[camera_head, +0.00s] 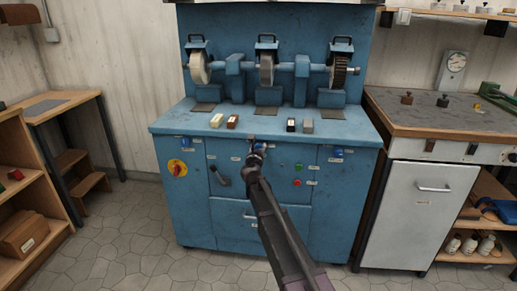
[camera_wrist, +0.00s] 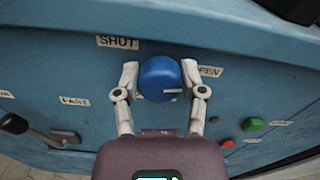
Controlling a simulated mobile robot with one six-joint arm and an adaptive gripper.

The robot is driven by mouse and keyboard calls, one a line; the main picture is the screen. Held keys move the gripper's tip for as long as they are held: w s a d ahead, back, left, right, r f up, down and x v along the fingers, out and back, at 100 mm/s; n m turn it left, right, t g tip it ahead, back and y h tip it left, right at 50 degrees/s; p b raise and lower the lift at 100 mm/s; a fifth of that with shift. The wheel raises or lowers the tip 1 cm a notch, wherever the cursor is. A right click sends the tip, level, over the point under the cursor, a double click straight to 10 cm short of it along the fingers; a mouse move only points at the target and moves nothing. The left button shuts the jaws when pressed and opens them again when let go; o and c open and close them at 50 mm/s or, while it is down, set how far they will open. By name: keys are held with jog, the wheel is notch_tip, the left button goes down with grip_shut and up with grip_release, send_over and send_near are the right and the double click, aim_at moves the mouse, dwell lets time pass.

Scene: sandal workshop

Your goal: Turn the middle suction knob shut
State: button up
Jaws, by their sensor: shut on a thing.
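The middle suction knob (camera_wrist: 158,72) is a round blue knob on the blue front panel. Its white pointer line points right, on the side of the OPEN label (camera_wrist: 209,71). The SHUT label (camera_wrist: 118,42) is at its upper left. My gripper (camera_wrist: 160,77) is shut on the knob, one finger on each side. In the head view my gripper (camera_head: 256,146) is at the front of the blue machine (camera_head: 230,205), and my arm largely hides the middle knob there.
Another blue knob (camera_head: 185,143) is on the left of the panel and one (camera_head: 337,153) on the right. A red-and-yellow switch (camera_head: 177,168), a lever (camera_head: 220,177), a green button (camera_wrist: 252,124) and a red button (camera_wrist: 227,143) are nearby. Grinding wheels (camera_head: 266,70) stand above.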

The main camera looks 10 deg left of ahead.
jog(key=shift+n, duration=1.1)
jog(key=shift+w, duration=0.1)
jog(key=o, duration=1.1)
jog(key=shift+o, duration=0.2)
jog(key=s, duration=1.2)
jog(key=shift+a, duration=0.25)
